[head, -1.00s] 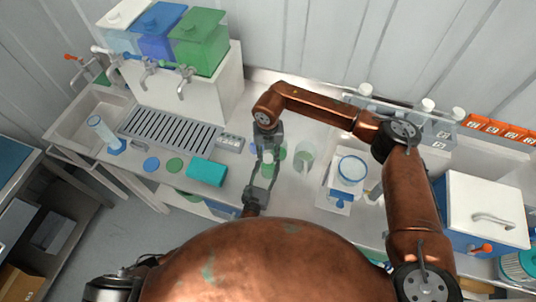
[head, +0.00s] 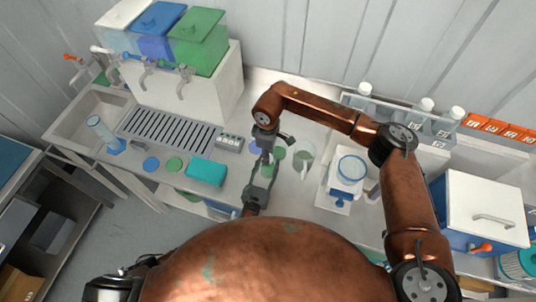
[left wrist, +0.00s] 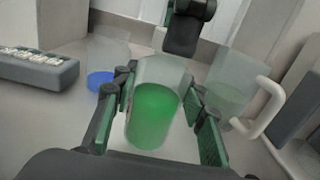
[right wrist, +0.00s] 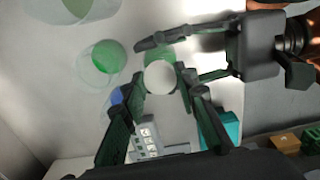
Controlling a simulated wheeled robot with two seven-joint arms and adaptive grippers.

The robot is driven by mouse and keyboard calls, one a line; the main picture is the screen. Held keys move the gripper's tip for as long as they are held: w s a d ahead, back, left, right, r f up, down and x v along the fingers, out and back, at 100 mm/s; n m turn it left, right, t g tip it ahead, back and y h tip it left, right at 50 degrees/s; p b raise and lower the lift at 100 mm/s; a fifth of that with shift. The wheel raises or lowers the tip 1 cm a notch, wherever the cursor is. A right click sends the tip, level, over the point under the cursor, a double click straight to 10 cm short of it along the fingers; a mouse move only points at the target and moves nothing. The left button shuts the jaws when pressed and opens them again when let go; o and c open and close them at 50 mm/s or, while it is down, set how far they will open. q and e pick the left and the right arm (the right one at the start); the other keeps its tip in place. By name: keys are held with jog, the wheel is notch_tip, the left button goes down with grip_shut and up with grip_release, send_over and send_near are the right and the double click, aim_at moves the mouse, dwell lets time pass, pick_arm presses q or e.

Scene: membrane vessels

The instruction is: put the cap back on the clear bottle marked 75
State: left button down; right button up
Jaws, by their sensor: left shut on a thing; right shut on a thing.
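A clear bottle (left wrist: 157,105) with green liquid stands between the fingers of my left gripper (left wrist: 165,125). That gripper (head: 262,180) is shut on it from the near side in the head view. I cannot read a 75 mark. A round white cap (right wrist: 160,77) is between the fingertips of my right gripper (right wrist: 160,82), which is shut on it. In the head view my right gripper (head: 268,145) is over the bottle. Its dark body shows above and behind the bottle top in the left wrist view. I cannot tell whether cap and bottle touch.
A clear handled jug (left wrist: 230,95) with green liquid stands close to the right, and a vessel with blue liquid (left wrist: 102,80) to the left. A teal box (head: 206,173) and a grey button panel (head: 230,142) lie left. A scale with a jar (head: 351,168) stands right.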

dwell(0.3)
jog(key=o, duration=0.7)
jog(key=shift+o, duration=0.2)
jog(key=shift+r, duration=2.25)
jog(key=shift+c, duration=0.4)
